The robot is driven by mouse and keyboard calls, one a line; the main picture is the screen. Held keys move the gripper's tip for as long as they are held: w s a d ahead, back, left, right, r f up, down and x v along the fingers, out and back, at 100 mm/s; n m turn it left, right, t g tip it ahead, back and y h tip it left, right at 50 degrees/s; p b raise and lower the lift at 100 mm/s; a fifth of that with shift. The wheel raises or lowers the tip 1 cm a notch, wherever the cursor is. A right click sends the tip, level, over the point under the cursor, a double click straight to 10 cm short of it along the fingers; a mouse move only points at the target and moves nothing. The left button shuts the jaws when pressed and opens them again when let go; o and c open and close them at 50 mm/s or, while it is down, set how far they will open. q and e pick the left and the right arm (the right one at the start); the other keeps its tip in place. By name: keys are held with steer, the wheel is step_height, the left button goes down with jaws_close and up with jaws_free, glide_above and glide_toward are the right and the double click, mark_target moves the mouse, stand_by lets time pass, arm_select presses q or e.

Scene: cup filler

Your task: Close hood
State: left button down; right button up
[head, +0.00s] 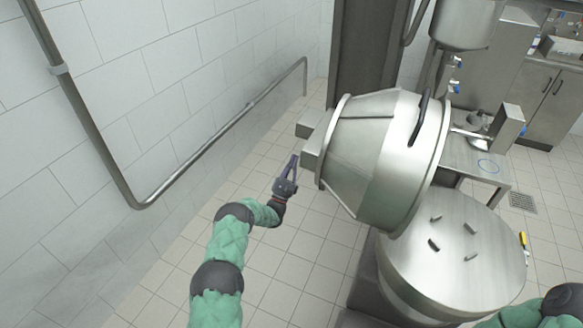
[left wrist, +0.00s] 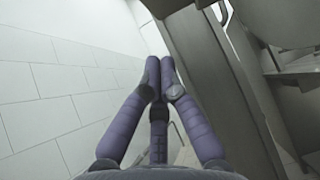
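The hood (head: 378,150) is a large metal drum with a tapered side, tipped up on its side above and behind the round machine top. A dark curved handle (head: 419,120) is on its right part. The round metal top (head: 480,225) below it is uncovered and has several short pegs. My left gripper (head: 292,164) is just left of the hood's narrow end, apart from it in the picture. In the left wrist view the purple fingers (left wrist: 160,66) meet at their tips with nothing visible between them. My right gripper is out of view; only my right arm shows at the lower right.
A wall pipe rail (head: 210,128) runs along the tiled wall on the left. A metal table (head: 470,160) with small equipment stands behind the machine. A dark upright column (head: 366,50) rises behind the hood. The tiled floor (head: 270,265) around my left arm is clear.

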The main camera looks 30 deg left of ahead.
arm_select(q)
steer(key=w+r, duration=0.4)
steer(key=r, duration=0.3)
steer(key=shift+d+r+b, duration=0.3)
steer(key=shift+r+b, duration=0.05)
steer(key=shift+r, duration=0.05)
